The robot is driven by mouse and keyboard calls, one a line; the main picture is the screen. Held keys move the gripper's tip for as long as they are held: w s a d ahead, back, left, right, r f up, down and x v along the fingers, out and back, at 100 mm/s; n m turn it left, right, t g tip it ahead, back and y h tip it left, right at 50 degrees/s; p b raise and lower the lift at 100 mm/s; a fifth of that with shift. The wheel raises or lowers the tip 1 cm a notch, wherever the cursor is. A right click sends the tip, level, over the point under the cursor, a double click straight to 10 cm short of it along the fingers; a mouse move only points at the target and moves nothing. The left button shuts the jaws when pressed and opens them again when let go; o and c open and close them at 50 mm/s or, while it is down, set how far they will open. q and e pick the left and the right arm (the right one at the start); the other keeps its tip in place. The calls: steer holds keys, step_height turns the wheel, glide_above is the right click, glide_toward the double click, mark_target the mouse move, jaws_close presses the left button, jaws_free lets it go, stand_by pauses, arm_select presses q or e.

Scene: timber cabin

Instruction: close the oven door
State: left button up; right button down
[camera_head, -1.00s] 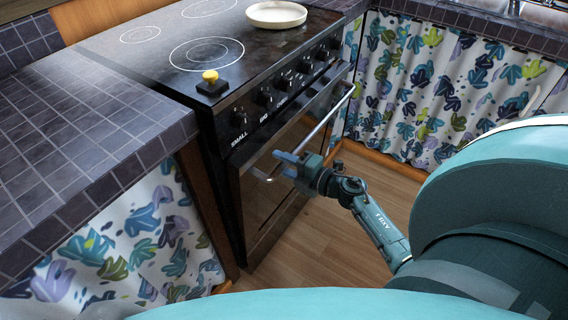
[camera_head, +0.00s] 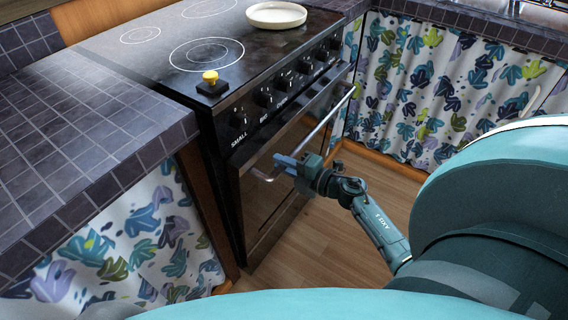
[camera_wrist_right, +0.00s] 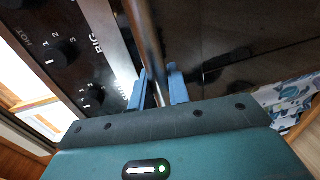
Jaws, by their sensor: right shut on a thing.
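The oven door (camera_head: 271,203) is dark and glassy. It stands upright below the knob panel, close to the oven front; I cannot tell whether a narrow gap is left at its top. Its long metal handle (camera_head: 327,119) runs along the upper edge. My right gripper (camera_head: 284,163) is shut on the handle near its left end. In the right wrist view the handle (camera_wrist_right: 145,40) passes between the two blue fingers of the right gripper (camera_wrist_right: 160,87). My left gripper is not in view.
The black cooktop (camera_head: 165,55) carries a pale round dish (camera_head: 276,15) and a small black box with a yellow button (camera_head: 212,84). A tiled counter (camera_head: 85,130) lies left, with a patterned curtain (camera_head: 140,245) below. Wooden floor (camera_head: 322,245) is open before the oven.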

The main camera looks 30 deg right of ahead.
mark_target(268, 154)
steer(key=w, duration=0.1)
steer(key=w+a, duration=0.1)
steer(key=w, duration=0.1)
steer(key=shift+w+a+r, duration=0.2)
steer(key=shift+w+r, duration=0.15)
steer(key=shift+w+a, duration=0.15)
steer(key=shift+w, duration=0.15)
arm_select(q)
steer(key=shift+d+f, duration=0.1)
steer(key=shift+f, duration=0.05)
arm_select(e)
steer(key=shift+r, duration=0.15)
steer(key=shift+w, duration=0.1)
steer(key=c, duration=1.8)
jaws_free()
steer(key=o, duration=0.3)
steer(key=shift+w+a, duration=0.1)
steer(key=shift+w, duration=0.05)
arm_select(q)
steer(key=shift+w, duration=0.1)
arm_select(e)
steer(key=shift+o, duration=0.7)
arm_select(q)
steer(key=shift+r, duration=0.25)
arm_select(e)
steer(key=shift+s, duration=0.2)
